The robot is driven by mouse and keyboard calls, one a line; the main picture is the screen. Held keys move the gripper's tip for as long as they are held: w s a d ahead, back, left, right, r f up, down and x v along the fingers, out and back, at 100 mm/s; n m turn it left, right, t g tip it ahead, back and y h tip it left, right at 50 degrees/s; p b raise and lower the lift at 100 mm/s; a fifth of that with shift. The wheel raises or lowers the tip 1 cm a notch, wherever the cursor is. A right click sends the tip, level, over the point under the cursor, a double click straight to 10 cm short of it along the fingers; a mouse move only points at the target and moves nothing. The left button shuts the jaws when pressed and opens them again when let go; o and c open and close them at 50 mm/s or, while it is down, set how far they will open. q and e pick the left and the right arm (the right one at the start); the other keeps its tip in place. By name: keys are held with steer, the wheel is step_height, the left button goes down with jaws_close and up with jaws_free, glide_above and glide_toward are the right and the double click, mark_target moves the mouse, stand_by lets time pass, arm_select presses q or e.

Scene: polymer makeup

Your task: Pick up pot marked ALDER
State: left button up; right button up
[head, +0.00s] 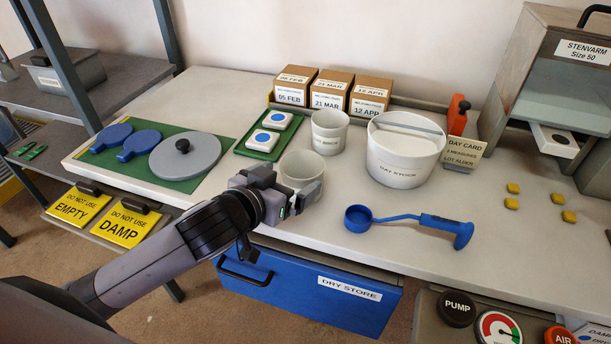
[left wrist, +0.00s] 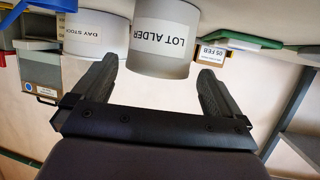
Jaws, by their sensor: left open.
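The pot marked LOT ALDER (left wrist: 165,40) is a pale cylinder that appears upside down in the left wrist view, with its label facing my gripper. In the head view this pot (head: 302,167) stands on the bench, its lower front hidden by my left gripper (head: 289,182). My left gripper is open, one finger to each side of the pot's front in the wrist view (left wrist: 158,72). I see no finger touching it; how far the pot lies between the fingers is unclear. A second pot (head: 328,132), its label apparently BIRCH, stands just behind. My right gripper is not in view.
A white DAY STOCK tub (head: 402,165) stands to the right. A blue scoop (head: 410,219) lies at the front right. A green tray (head: 262,142) with two white blocks is left of the pots. Boxes (head: 330,92) line the back.

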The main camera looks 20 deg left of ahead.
mark_target(313, 161)
arm_select(q)
steer(key=shift+r+x, duration=0.2)
steer(key=shift+x, duration=1.25)
steer(key=shift+r+x, duration=0.2)
steer(key=shift+x, duration=1.2)
steer(key=shift+w+d, duration=0.1)
steer(key=shift+w, duration=0.05)
steer(key=c, duration=0.7)
